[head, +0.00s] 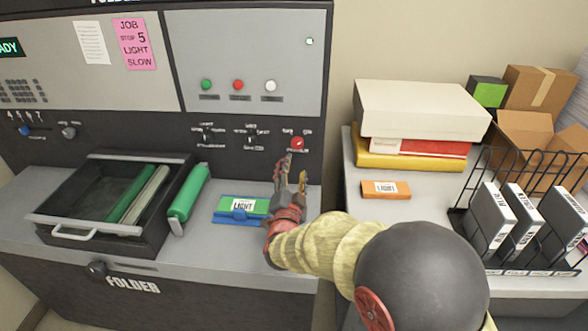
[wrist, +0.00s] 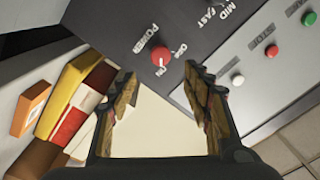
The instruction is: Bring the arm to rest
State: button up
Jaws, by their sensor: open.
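My gripper (head: 290,180) is open and empty in the head view, raised in front of the machine's dark lower panel, close to the red power knob (head: 297,143). In the wrist view my gripper's two fingers (wrist: 165,105) stand apart with nothing between them. The red power knob (wrist: 160,56) shows there just beyond the fingertips, apart from them, beside the OFF and ON marks. My arm reaches in from the lower right of the head view.
A black tray (head: 60,226) with green and pale rolls, a green roller (head: 188,192) and a green LIGHT box (head: 243,205) lie on the machine's ledge. At right are stacked boxes (head: 420,108), an orange LIGHT box (head: 386,189) and a wire rack (head: 460,215).

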jog(key=shift+r, duration=0.1)
jog(key=s+d+r+n+g+y, duration=0.4)
jog(key=s+d+r+n+g, duration=0.2)
jog(key=s+d+r, duration=0.3)
jog(key=s+d+f+n+g+h, duration=0.1)
jog(key=s+d, duration=0.3)
jog(key=s, duration=0.6)
jog(key=s+d+f+n+g+h, duration=0.1)
jog(key=s+d+f+g, duration=0.2)
jog(key=s, duration=0.7)
jog(key=s+d+f+n+g+h, duration=0.1)
jog(key=s+d+f+g, duration=0.1)
jog(key=s+d, duration=0.5)
jog(key=s+g, duration=0.1)
jog(key=s, duration=0.2)
jog(key=shift+s+d+f+n, duration=0.15)
jog(key=shift+d+n, duration=0.05)
jog(key=shift+n, duration=0.1)
